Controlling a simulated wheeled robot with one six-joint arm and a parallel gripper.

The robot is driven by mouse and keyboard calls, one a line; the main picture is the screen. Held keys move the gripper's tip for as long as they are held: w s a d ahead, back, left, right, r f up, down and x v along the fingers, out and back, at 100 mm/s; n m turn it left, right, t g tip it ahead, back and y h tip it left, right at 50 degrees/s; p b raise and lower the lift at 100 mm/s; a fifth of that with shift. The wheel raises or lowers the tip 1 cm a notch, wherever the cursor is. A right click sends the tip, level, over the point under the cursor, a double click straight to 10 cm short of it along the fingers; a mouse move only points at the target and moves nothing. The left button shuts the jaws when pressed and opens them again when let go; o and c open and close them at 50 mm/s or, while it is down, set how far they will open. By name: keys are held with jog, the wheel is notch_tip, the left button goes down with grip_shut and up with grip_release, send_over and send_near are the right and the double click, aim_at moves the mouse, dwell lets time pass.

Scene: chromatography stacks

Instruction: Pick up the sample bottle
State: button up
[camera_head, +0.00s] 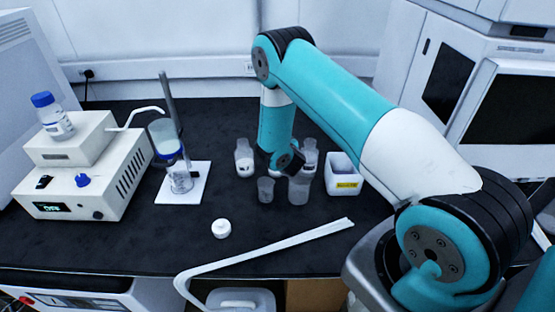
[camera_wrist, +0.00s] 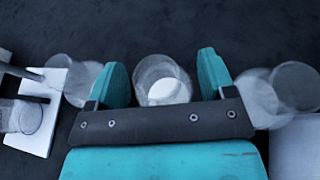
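My gripper (camera_head: 286,162) hangs over the group of clear vessels in the middle of the bench. In the wrist view its two teal fingers (camera_wrist: 164,77) are apart, with a clear round vessel (camera_wrist: 163,80) between them. This vessel has a white disc or white contents inside. Small dark gaps seem to lie beside it, so I see no firm grip. In the head view the gripper mostly hides what is under it. Clear bottles with white contents stand to its left (camera_head: 245,160) and right (camera_head: 310,155). I cannot tell for certain which is the sample bottle.
Two clear cups (camera_head: 265,190) (camera_head: 299,189) stand in front. A white box (camera_head: 345,180) with a yellow label is at right. A stirrer stand (camera_head: 197,190), a blue-capped bottle (camera_head: 55,121) on white equipment and a white cap (camera_head: 221,228) are left. The front bench is mostly clear.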

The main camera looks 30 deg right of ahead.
jog(key=shift+a, duration=0.15)
jog(key=c, duration=0.7)
grip_shut()
